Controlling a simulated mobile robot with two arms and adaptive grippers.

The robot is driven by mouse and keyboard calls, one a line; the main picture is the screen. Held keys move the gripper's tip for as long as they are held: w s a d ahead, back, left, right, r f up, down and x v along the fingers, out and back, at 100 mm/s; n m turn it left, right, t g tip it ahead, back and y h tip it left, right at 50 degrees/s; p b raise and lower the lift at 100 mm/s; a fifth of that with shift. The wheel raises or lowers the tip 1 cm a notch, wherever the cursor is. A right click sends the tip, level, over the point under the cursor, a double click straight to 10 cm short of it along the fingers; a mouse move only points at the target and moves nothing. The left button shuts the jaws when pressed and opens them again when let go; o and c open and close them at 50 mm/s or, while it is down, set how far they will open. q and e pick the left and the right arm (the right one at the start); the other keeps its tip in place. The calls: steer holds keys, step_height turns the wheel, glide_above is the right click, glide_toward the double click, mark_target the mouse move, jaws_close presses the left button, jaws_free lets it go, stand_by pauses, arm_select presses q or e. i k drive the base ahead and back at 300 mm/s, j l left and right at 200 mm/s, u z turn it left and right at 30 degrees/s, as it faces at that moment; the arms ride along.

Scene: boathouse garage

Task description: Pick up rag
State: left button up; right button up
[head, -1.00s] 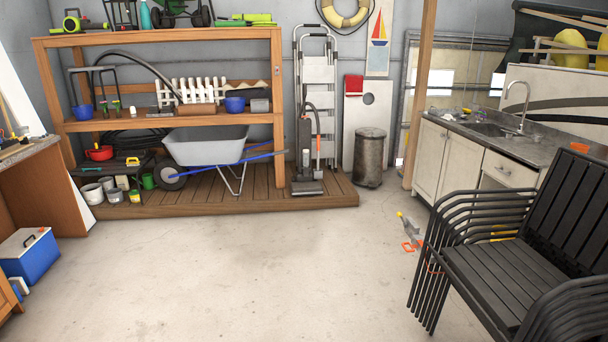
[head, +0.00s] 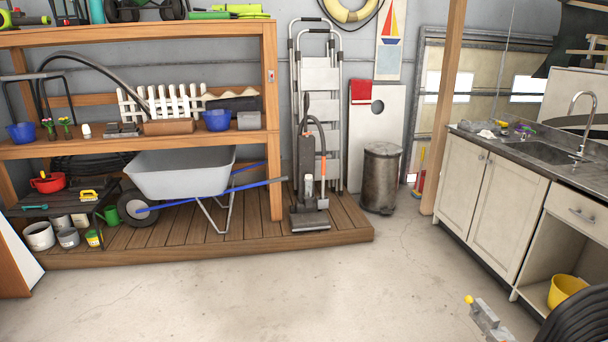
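No item shows plainly as a rag. Neither of my grippers is in the head view.
A sink counter (head: 520,160) stands at the right, with a yellow bucket (head: 567,291) below. A grey tool (head: 487,318) lies on the floor. A low wooden platform (head: 260,242) holds a wheelbarrow (head: 182,173) and vacuum (head: 310,180). A bin (head: 381,178) stands beside it. The middle floor is clear.

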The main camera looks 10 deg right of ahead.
mark_target(488, 134)
steer(key=i+z, duration=0.2)
steer(key=i, duration=0.3)
steer(key=i+z, duration=0.2)
steer(key=i, duration=0.35)
steer(key=i+j+z, duration=0.2)
steer(key=i, duration=0.3)
steer(key=i+j+z, duration=0.2)
steer(key=i, duration=0.35)
steer(key=i+l+z, duration=0.25)
steer(key=i, duration=0.6)
steer(key=i+j+z, duration=0.2)
steer(key=i, duration=0.65)
steer(key=i+z, duration=0.25)
steer(key=i, duration=0.6)
